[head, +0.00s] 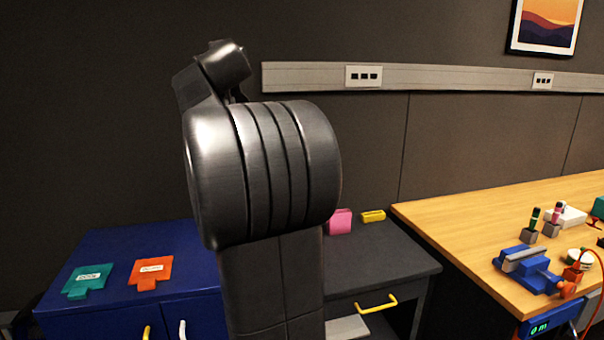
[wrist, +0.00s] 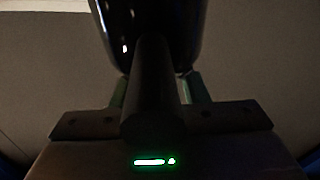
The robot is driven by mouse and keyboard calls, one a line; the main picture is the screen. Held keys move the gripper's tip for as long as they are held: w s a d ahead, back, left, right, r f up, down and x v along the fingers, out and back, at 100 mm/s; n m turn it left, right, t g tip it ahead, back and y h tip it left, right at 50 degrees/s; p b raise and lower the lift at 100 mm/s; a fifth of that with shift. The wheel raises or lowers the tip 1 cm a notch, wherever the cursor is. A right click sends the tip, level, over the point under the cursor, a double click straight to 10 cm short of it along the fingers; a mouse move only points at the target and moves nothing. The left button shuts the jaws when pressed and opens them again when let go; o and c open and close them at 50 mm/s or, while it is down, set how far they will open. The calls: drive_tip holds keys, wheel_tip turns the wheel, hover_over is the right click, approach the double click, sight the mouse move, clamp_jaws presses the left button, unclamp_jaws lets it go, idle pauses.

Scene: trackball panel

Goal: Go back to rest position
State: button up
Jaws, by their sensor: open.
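My gripper (wrist: 158,88) shows dimly in the wrist view, with its two jaws apart on either side of a dark rounded shape. A small green light glows on the body at the bottom of that view. I see no object that I can make out as held. In the head view, my thick grey arm stands upright in the middle, folded close to the camera. It hides part of the cabinets and wall behind it. The gripper's fingertips cannot be made out there.
A blue cabinet (head: 105,262) bears a teal piece (head: 88,279) and an orange piece (head: 151,270). A dark cabinet (head: 395,262) bears a pink block (head: 340,221) and a yellow thing (head: 373,216). The wooden table (head: 468,215) at right carries a blue vise (head: 528,270).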

drive_tip(key=p, duration=0.4)
drive_tip(key=shift+r+n+y, duration=0.2)
drive_tip(key=shift+n+y, duration=0.1)
drive_tip(key=shift+d+f+p, duration=0.1)
drive_tip(key=shift+f+p, duration=0.05)
drive_tip(key=shift+p, duration=0.45)
drive_tip(key=shift+f, duration=0.1)
